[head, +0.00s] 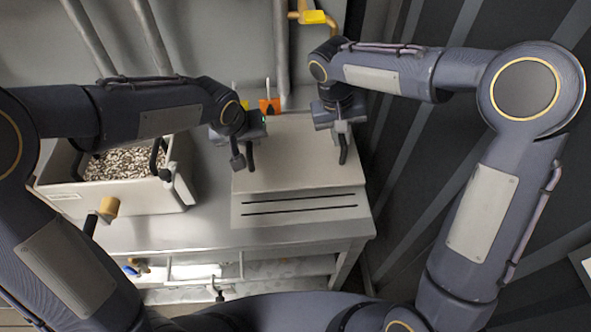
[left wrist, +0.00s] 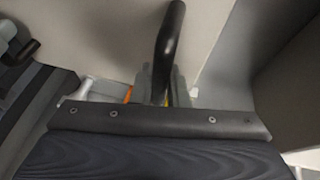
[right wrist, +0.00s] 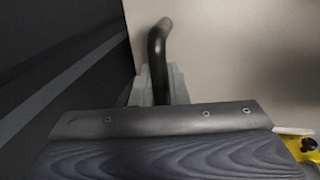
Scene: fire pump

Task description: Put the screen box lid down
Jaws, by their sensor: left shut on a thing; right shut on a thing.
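The screen box lid (head: 297,170) is a flat light-grey panel over the rear part of a grey box top with two dark slots (head: 300,211). I cannot tell whether the lid touches the box. My left gripper (head: 248,150) is shut on the lid's left black handle, which curves up in the left wrist view (left wrist: 171,45). My right gripper (head: 341,135) is shut on the right black handle, also seen in the right wrist view (right wrist: 157,45). The grippers hide the handle bases.
A grey bin (head: 120,200) of mottled pellets stands at the left on the metal table (head: 215,240). Pipes (head: 281,60) and an orange part (head: 269,105) are behind the lid. A dark striped surface (head: 420,130) lies to the right.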

